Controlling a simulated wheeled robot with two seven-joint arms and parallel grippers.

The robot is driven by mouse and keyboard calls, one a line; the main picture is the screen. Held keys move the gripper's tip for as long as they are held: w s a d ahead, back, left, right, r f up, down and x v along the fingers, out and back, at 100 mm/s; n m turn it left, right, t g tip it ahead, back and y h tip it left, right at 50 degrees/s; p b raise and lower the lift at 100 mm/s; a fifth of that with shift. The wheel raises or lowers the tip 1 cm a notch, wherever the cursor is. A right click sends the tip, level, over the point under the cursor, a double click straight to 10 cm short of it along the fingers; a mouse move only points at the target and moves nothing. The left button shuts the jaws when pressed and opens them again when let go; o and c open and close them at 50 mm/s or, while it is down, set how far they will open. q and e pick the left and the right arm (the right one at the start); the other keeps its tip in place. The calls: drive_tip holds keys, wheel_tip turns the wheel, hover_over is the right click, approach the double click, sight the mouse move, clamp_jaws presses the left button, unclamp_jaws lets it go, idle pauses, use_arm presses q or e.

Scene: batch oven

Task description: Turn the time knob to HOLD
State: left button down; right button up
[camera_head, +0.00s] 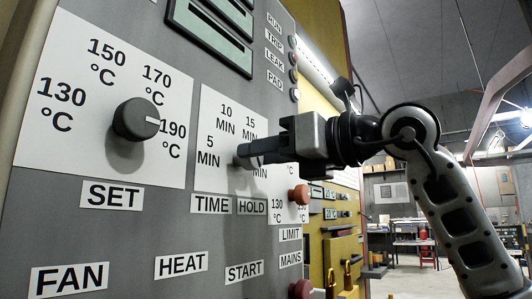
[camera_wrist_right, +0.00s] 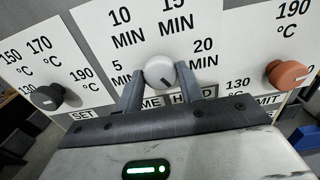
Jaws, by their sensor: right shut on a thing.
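The time knob (camera_wrist_right: 160,71) is pale grey and round, on a white dial marked 5, 10, 15 and 20 MIN. In the right wrist view its dark pointer line slants down and right, toward the grey HOLD label (camera_wrist_right: 191,98). My right gripper (camera_wrist_right: 158,79) is shut on the knob, one finger on each side. In the head view the right gripper (camera_head: 248,155) reaches the panel from the right and hides most of the knob. The HOLD label (camera_head: 252,207) shows below it, beside the TIME label (camera_head: 211,205). My left gripper is in neither view.
The dark SET temperature knob (camera_head: 136,119) is left of the time dial. The reddish LIMIT knob (camera_head: 299,194) is close on the right, below my right gripper. A red MAINS knob (camera_head: 301,289) is lower down. Open room lies right of the panel.

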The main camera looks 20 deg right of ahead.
drive_tip(key=o, duration=1)
drive_tip(key=shift+b+v, duration=0.8)
drive_tip(key=shift+v, duration=7.15)
